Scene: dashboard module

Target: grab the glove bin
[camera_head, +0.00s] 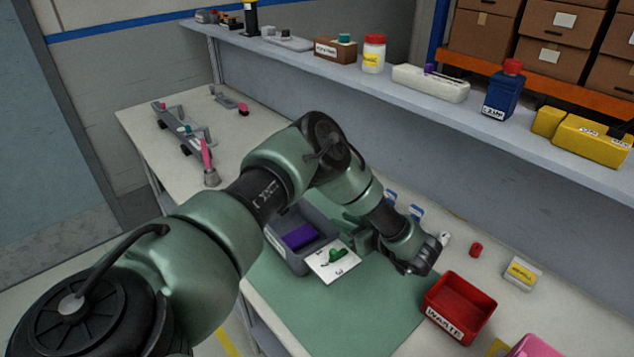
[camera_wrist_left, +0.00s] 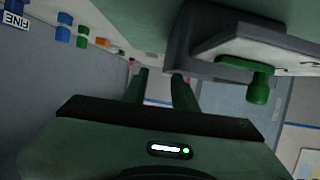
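A grey bin (camera_head: 293,263) with purple contents (camera_head: 299,237) stands on the green mat, partly hidden behind my left arm; I take it for the glove bin. A white card with a green figure (camera_head: 334,261) is on its right side. My left gripper (camera_head: 362,240) is just right of the bin, mostly hidden by the wrist. In the left wrist view, its two fingers (camera_wrist_left: 160,88) are apart with nothing between them. The grey bin (camera_wrist_left: 178,45) shows just beyond the right finger, with the green figure (camera_wrist_left: 259,85) beside it. My right gripper is not in view.
A red waste bin (camera_head: 459,307) stands right of the mat, with a small red cap (camera_head: 476,250) and a labelled box (camera_head: 522,274) nearby. A shelf (camera_head: 420,95) with bottles and boxes runs behind. The green mat (camera_head: 345,310) is clear in front.

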